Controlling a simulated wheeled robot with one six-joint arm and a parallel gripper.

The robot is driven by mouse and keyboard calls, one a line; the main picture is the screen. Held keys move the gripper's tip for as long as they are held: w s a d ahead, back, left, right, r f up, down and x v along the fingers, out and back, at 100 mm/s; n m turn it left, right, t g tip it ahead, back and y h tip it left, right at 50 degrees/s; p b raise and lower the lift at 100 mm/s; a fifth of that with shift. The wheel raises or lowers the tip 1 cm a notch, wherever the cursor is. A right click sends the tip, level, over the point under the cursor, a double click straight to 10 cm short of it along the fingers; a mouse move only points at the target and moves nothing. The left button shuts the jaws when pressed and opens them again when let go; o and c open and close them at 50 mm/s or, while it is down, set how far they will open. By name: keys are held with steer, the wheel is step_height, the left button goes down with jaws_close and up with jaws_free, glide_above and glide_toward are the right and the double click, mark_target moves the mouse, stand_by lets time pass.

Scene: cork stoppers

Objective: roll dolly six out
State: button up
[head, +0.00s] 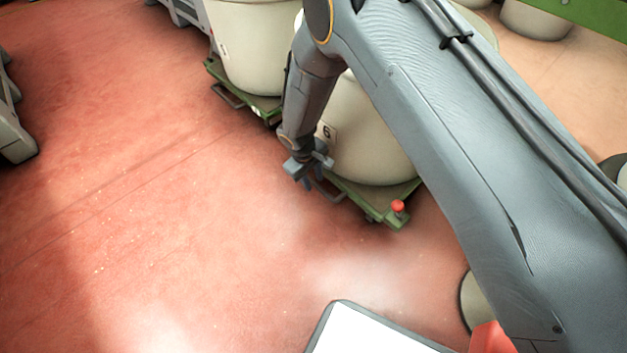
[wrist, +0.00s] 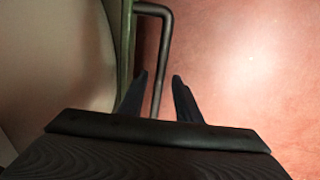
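Dolly six is a green flat dolly (head: 380,208) bearing a cream tub (head: 372,140) with a label (head: 327,131) reading 6. A red knob (head: 398,206) stands on the dolly's near corner. A grey bar handle (head: 336,194) sticks out from the dolly's edge; the handle also shows in the wrist view (wrist: 164,50). My gripper (head: 316,180) is at the handle. In the wrist view its two fingertips (wrist: 160,76) are apart, with the bar running between them. The fingers do not appear closed on it. My arm hides part of the tub.
Another cream tub (head: 258,55) stands on a green dolly (head: 238,92) behind, to the left. Grey frames stand at the far left (head: 14,125) and at the top (head: 185,12). The red floor (head: 150,220) is clear to the left and in front.

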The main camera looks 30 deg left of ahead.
steer(key=shift+f, duration=0.1)
jaws_close()
steer(key=shift+s, duration=0.1)
